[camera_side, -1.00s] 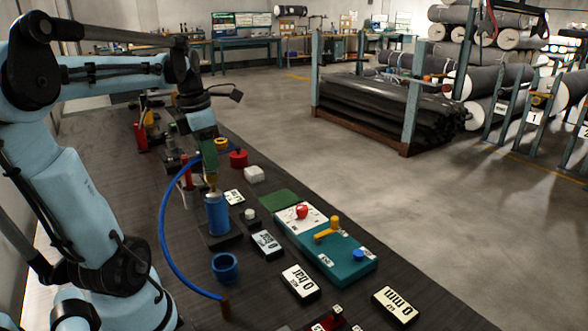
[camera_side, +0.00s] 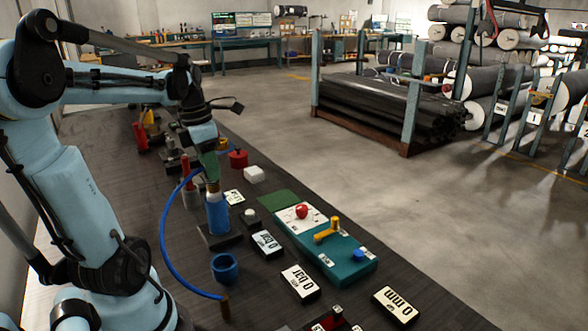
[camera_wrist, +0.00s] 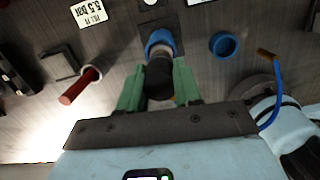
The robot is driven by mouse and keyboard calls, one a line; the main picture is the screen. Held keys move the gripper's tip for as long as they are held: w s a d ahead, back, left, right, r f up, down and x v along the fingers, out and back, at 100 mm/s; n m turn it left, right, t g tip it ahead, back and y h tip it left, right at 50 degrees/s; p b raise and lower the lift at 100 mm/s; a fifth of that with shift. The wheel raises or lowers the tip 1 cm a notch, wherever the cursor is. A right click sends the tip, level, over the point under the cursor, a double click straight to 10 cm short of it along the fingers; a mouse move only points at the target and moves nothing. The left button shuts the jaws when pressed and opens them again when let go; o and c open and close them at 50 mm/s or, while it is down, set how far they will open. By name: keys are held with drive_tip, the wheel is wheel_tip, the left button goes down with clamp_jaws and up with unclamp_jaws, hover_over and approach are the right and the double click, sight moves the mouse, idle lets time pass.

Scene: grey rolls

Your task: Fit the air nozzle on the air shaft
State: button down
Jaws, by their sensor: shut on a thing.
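An upright blue cylinder (camera_side: 218,214), which I take for the air shaft, stands on a dark square base in the side view. Its blue rim (camera_wrist: 160,40) shows in the wrist view. My gripper (camera_side: 211,178) is directly above it, pointing down and slightly tilted. Its green fingers (camera_wrist: 158,85) are shut on a dark cylindrical piece (camera_wrist: 160,77), apparently the air nozzle. The nozzle's lower end is at the top of the blue cylinder; I cannot tell how deeply it is seated. A blue hose (camera_side: 165,245) loops up towards my gripper.
An empty blue ring (camera_side: 225,267) sits just in front of the cylinder, and also shows in the wrist view (camera_wrist: 224,44). A red rod (camera_wrist: 78,88) stands nearby. A teal control panel (camera_side: 345,268) with a yellow lever and label plates lie to the right.

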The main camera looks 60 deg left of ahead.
drive_tip(key=c, duration=0.7)
unclamp_jaws()
wheel_tip(320, 180, up, 12)
drive_tip(key=s, duration=0.1)
drive_tip(key=shift+s, duration=0.2)
drive_tip(key=w+d+f+m+t, duration=0.3)
drive_tip(key=d+f+m, duration=0.4)
drive_tip(key=d+m, duration=0.4)
drive_tip(key=w+d+f+m+t, duration=0.2)
drive_tip(key=w+d+f+m, duration=0.3)
drive_tip(key=m, duration=1.9)
drive_tip(key=d+f, duration=0.3)
drive_tip(key=d, duration=0.4)
drive_tip(key=shift+w+t, duration=0.2)
drive_tip(key=shift+t, duration=0.2)
